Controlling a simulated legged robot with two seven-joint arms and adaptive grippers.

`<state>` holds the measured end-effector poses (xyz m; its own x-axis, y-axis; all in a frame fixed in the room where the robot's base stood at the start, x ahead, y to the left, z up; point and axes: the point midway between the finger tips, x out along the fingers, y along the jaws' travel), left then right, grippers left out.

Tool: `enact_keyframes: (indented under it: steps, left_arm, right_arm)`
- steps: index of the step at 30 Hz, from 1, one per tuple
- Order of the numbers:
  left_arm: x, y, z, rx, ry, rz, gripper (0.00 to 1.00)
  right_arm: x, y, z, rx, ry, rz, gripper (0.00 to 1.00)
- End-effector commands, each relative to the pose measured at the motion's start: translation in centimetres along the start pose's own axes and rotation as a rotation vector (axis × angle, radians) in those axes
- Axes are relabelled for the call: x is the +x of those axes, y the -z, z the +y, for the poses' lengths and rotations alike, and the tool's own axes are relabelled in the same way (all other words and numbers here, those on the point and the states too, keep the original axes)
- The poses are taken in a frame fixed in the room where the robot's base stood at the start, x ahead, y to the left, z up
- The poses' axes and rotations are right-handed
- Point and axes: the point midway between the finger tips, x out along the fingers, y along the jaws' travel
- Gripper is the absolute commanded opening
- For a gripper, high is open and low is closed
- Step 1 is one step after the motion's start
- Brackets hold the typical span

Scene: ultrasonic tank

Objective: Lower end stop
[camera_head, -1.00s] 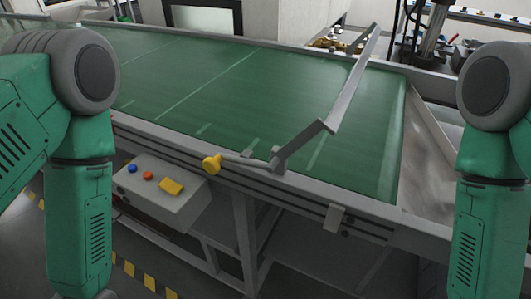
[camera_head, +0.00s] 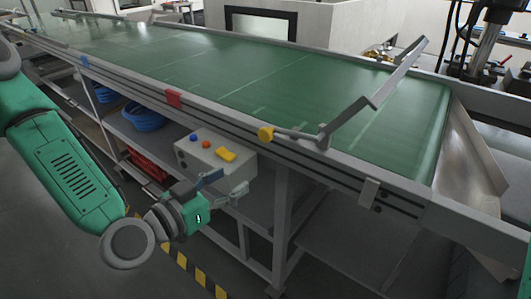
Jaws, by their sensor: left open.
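The end stop (camera_head: 375,95) is a grey metal bar raised at a slant over the right end of the green conveyor belt (camera_head: 250,75). Its lever ends in a yellow knob (camera_head: 265,134) that sticks out past the conveyor's front rail. My left gripper (camera_head: 236,184) is open and empty. It is below and left of the knob, in front of the control box, and apart from the end stop. My right gripper is out of view; only a sliver of my right arm shows at the right edge.
A red piece (camera_head: 173,98) sits on the rail. A metal chute (camera_head: 470,160) is at the belt's right end.

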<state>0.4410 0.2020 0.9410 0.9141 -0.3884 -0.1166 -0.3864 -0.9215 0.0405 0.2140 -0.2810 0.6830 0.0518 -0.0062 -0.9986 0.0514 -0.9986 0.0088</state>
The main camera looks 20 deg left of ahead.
Motion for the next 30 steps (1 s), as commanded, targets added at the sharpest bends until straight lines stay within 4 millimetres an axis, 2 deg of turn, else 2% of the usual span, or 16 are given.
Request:
enact_keyframes:
  steps: [1, 5, 11, 24, 30]
  left_arm:
    - [0.1, 1.4, -0.8, 0.012, 0.025, 0.056, 0.51]
    - [0.2, 3.3, -1.5, 0.037, 0.051, 0.123, 0.51]
    - [2.6, 3.7, -1.6, 0.041, 0.052, 0.126, 0.51]
    - [11.2, 4.7, -2.0, 0.039, 0.051, 0.124, 0.51]
    - [13.2, 4.9, -2.0, 0.039, 0.05, 0.122, 0.51]
  right_arm:
    - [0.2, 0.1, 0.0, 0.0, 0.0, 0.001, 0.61]
    - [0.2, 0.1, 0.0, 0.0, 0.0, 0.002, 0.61]
    - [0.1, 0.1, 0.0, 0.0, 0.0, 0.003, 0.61]
    - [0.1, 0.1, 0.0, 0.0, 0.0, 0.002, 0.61]
    - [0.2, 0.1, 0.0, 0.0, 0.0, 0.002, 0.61]
